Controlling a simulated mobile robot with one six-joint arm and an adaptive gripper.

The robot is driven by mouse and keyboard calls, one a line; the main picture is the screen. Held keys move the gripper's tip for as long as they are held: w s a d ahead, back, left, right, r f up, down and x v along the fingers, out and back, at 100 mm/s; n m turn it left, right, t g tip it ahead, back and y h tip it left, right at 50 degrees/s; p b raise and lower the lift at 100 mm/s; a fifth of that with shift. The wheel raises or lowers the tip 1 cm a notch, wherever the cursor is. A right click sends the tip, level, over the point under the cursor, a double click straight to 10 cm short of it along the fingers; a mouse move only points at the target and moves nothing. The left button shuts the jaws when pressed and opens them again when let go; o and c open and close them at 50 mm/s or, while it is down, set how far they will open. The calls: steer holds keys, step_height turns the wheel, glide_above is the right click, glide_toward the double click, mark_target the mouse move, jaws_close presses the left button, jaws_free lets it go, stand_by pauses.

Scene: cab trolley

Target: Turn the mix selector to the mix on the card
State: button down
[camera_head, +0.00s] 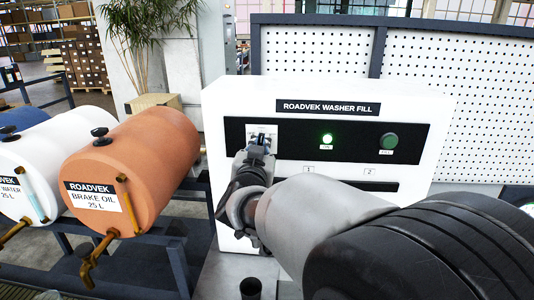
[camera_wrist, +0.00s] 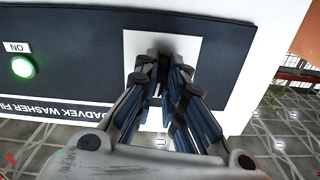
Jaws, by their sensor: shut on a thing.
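The mix selector's white plate (camera_head: 252,129) is at the left end of the dark panel on the white washer fill machine. The plate also shows in the wrist view (camera_wrist: 190,44). My gripper (camera_head: 260,141) reaches up to this plate. In the wrist view its fingers (camera_wrist: 162,58) are closed together at the plate, shut on the mix selector. The selector is hidden between the fingers, so I cannot tell which mix it points to. No readable mix card is in view.
On the same panel are a lit green ON light (camera_head: 326,138) and a dark green FILL button (camera_head: 389,141). Labels 1 and 2 sit above a dark slot (camera_head: 350,185). An orange brake oil drum (camera_head: 140,150) stands left of my arm. A pegboard is behind.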

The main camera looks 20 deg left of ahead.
steer(key=shift+m+b, duration=3.15)
steer(key=shift+m, duration=2.05)
steer(key=c, duration=1.7)
jaws_free()
steer(key=v, duration=1.2)
steer(key=shift+r, duration=0.1)
